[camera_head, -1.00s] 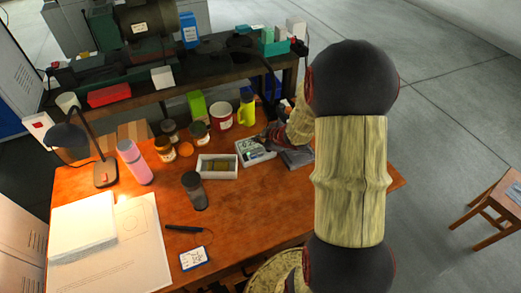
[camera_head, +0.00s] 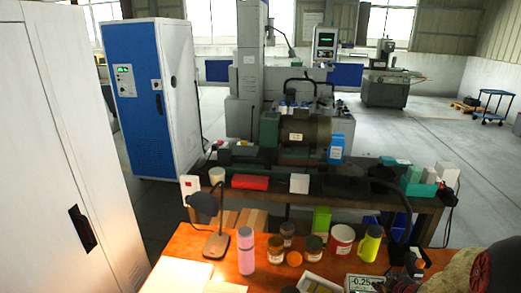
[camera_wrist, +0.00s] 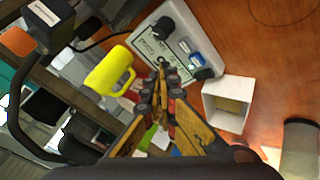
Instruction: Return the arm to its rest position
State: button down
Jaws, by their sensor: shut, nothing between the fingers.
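My gripper (camera_wrist: 160,72) shows in the wrist view with its fingers together and nothing between them. Its tips overlap the near edge of a pale instrument box (camera_wrist: 172,42) with a black knob and a blue part; I cannot tell whether they touch. A yellow mug (camera_wrist: 110,70) is left of the fingers and an open white box (camera_wrist: 228,103) is to the right. In the head view part of my arm fills the lower right corner, and the instrument box (camera_head: 365,284) with its "-0.25" reading is at the bottom edge, partly cut off.
The wooden table (camera_head: 185,245) holds a desk lamp (camera_head: 215,240), a pink bottle (camera_head: 246,250), jars, a red mug (camera_head: 341,240) and the yellow mug (camera_head: 370,245). Behind it stands a dark bench (camera_head: 425,203) with boxes. Open floor (camera_head: 460,150) lies to the right.

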jog(key=s+d+f+m+g, duration=0.1)
jog(key=s, duration=0.1)
jog(key=s+d+m+h, duration=0.1)
jog(key=s, duration=0.1)
jog(key=s+d+f+m+g, duration=0.1)
jog(key=shift+s+d+f+g+h, duration=0.2)
jog(key=shift+s+f+g+h, duration=0.1)
jog(key=shift+s+f+h, duration=0.1)
jog(key=s+a+r+m+g+h, duration=0.1)
jog(key=s+r+m+g, duration=0.25)
jog(key=s+r, duration=0.35)
jog(key=s+a+r+t+y, duration=0.1)
jog(key=s+a+r, duration=0.2)
jog(key=a+r, duration=0.3)
jog(key=s+a+r+m+t+y, duration=0.1)
jog(key=s+a+r, duration=0.3)
jog(key=a, duration=0.9)
jog(key=s+a+r+t+y, duration=0.1)
jog(key=s+a+r, duration=0.2)
jog(key=a+r, duration=0.7)
jog(key=shift+s+r+y, duration=0.15)
jog(key=shift+s+y, duration=0.05)
jog(key=shift+y, duration=0.2)
